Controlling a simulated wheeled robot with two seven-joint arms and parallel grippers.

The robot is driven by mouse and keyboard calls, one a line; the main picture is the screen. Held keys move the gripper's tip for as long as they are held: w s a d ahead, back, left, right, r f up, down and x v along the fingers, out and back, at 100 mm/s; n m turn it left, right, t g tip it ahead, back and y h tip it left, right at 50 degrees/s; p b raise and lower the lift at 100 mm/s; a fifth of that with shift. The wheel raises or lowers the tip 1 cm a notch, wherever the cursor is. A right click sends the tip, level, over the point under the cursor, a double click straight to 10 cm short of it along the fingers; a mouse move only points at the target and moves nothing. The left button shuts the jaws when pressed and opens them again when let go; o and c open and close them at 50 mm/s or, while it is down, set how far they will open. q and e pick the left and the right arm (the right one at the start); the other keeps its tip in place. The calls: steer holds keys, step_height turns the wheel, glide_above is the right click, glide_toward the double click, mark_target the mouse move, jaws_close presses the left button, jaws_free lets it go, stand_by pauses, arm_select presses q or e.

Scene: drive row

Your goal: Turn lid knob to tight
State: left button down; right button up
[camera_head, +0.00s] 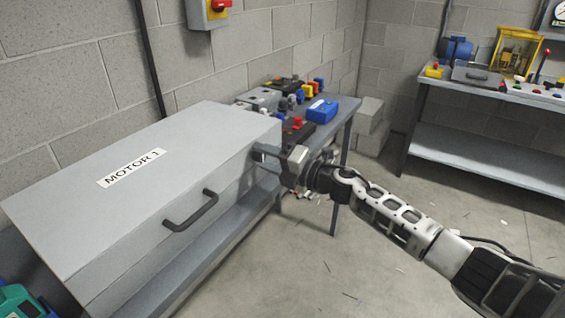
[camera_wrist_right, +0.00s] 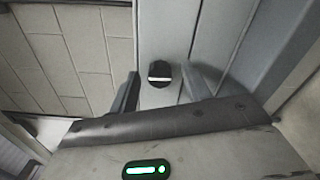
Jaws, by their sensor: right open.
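A grey metal box labelled MOTOR 1 (camera_head: 80,205) has a closed lid with a dark handle (camera_head: 190,211) on its front. A small dark knob with a pale line across it (camera_wrist_right: 159,73) shows in the right wrist view, on a grey surface. My right gripper (camera_head: 260,153) is at the box's right end, its fingers pointing at that side. In the wrist view its two fingers (camera_wrist_right: 160,80) are open, one on each side of the knob. I cannot tell whether they touch it. My left gripper is not in view.
A bench (camera_head: 345,108) behind the box's right end holds a blue case (camera_head: 323,111) and several coloured parts. A second bench (camera_head: 480,93) with equipment stands at the right. A switch box with a red knob (camera_head: 207,12) is on the wall. The middle floor is mostly clear.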

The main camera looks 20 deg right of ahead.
steer(key=b+v, duration=0.2)
steer(key=v, duration=1.3)
steer(key=shift+s+d, duration=0.25)
steer(key=s+a+f+m+g+h, duration=0.1)
steer(key=s+a+f+m+h, duration=0.3)
steer(key=s+a+f+m, duration=0.3)
steer(key=s+a+f+m+g+h, duration=0.2)
steer(key=s+a+f+m, duration=0.5)
steer(key=s+f+m, duration=0.6)
step_height(320, 180, down, 2)
steer(key=m+h, duration=0.1)
steer(key=m, duration=0.5)
steer(key=shift+s+m+h, duration=0.4)
